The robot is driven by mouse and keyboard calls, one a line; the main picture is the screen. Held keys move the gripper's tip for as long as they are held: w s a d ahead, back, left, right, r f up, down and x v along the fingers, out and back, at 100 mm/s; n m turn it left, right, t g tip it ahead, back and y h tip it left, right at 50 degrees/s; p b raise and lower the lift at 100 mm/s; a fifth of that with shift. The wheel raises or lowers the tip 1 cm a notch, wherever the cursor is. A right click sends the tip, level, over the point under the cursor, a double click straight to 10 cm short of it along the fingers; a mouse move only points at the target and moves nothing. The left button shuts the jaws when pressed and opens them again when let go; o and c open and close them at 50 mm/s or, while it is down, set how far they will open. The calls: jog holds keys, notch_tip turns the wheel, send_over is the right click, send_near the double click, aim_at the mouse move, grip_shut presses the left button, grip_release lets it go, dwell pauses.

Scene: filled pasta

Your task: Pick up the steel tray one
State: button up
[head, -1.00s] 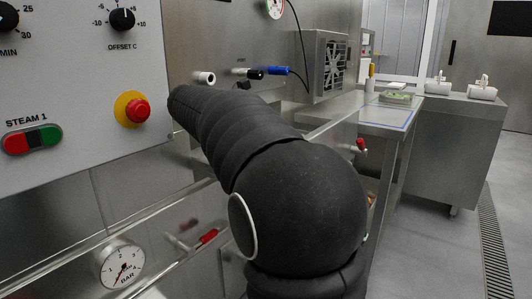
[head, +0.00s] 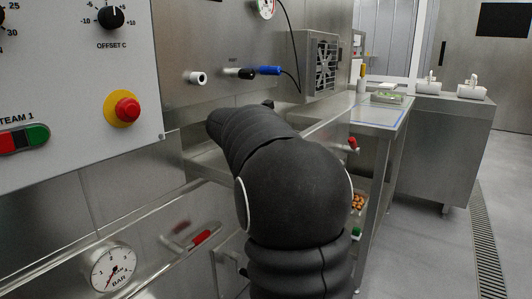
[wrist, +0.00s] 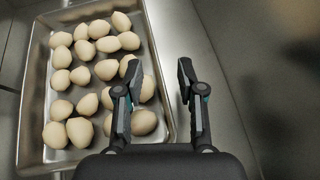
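In the wrist view a steel tray (wrist: 29,100) holds several pale, egg-shaped pieces (wrist: 82,128) and fills the left and middle of the picture. My gripper (wrist: 158,75) is open and empty. Its left finger overlaps the tray's right part in the picture, and its right finger lies beyond the tray's right rim. I cannot tell whether either finger touches the rim. In the head view my black-sleeved arm hides my gripper, and I cannot make out this tray there.
A panel with a red emergency button (head: 125,110) stands at the left, above a pressure gauge (head: 113,268). A steel table (head: 375,112) stands behind my arm. A steel cabinet (head: 440,150) stands farther back. The floor at the right is clear.

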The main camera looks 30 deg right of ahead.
jog(key=shift+x, duration=0.9)
grip_shut()
jog(key=shift+r, duration=0.15)
